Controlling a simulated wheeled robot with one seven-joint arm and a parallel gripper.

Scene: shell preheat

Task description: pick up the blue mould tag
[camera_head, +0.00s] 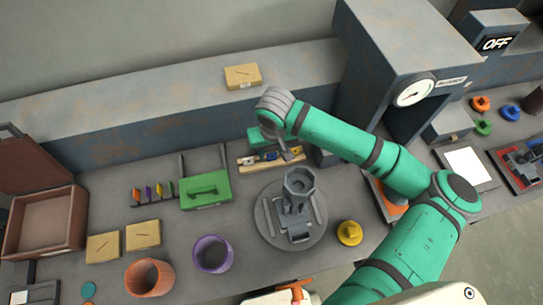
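A wooden rack (246,165) lies on the bench near the back wall, with small dark, yellow and blue pieces on it. A small blue piece (296,149) at its right end may be the blue mould tag; it is too small and too covered to be sure. My gripper (286,153) is over the rack, close beside this piece. The wrist and hand hide part of the rack. I cannot tell whether the fingers touch the piece or how far apart they are.
A grey octagonal mould (298,184) stands on a round plate (266,234) in front of the rack. A green box (205,190) and a row of coloured tags (160,192) are to the left. A furnace-like cabinet (385,45) rises on the right. A yellow knobbed piece (349,233) is nearby.

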